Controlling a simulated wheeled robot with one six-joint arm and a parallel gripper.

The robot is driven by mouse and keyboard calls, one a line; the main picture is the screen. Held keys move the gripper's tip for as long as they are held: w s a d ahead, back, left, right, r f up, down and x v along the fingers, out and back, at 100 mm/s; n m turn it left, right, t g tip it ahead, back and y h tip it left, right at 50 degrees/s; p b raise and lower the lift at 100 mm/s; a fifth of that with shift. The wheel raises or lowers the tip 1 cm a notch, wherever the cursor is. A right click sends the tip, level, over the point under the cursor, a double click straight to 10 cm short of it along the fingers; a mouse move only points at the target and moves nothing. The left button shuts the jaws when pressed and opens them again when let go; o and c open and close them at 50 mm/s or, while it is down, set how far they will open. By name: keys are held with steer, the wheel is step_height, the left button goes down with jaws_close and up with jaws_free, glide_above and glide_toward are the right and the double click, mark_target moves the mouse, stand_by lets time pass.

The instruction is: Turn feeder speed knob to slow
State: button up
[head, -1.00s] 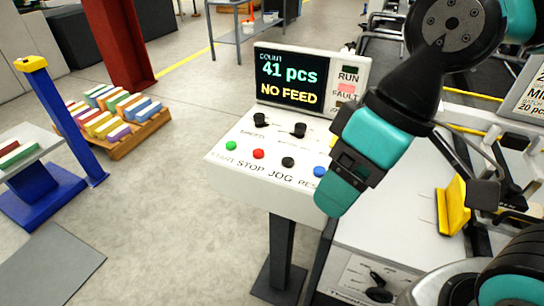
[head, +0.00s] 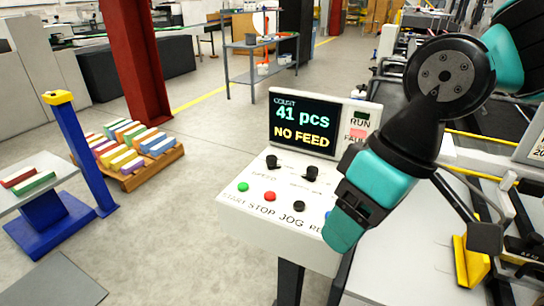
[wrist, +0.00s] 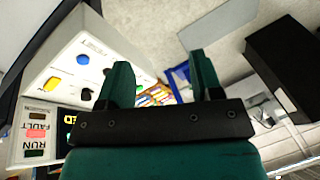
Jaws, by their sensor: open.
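The feeder control panel (head: 245,215) is a white box with a sloped face. A black knob (head: 272,162) stands at its upper left above the word SPEED, and a second black knob (head: 311,173) stands to its right. Which way either pointer faces is too small to tell. My gripper (head: 345,228) hangs over the right part of the panel, apart from both knobs, and hides some labels. In the wrist view my gripper (wrist: 163,78) has its two teal fingers wide apart with nothing between them. The panel (wrist: 75,45) lies to their left.
Below the knobs are green (head: 243,187), red (head: 270,196) and black (head: 300,206) buttons. The display (head: 303,122) reads 41 pcs, NO FEED. A red column (head: 140,65), a pallet of coloured cartons (head: 175,155) and a blue stand (head: 80,150) are left. Floor before the panel is clear.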

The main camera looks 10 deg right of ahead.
steer(key=w+a+r+m+t+h+p, duration=0.1)
steer(key=w+m, duration=0.1)
steer(key=w, duration=0.6)
steer(key=w+a+r+m+t+h+p, duration=0.1)
steer(key=w+r+m+p, duration=0.1)
steer(key=w, duration=0.6)
steer(key=m+t+h+p, duration=0.2)
steer(key=m+h, duration=0.2)
steer(key=m, duration=0.3)
glide_toward(272, 157)
steer(key=p+x, duration=0.5)
steer(key=x, duration=0.4)
steer(key=shift+f, duration=0.2)
steer(key=c, duration=0.9)
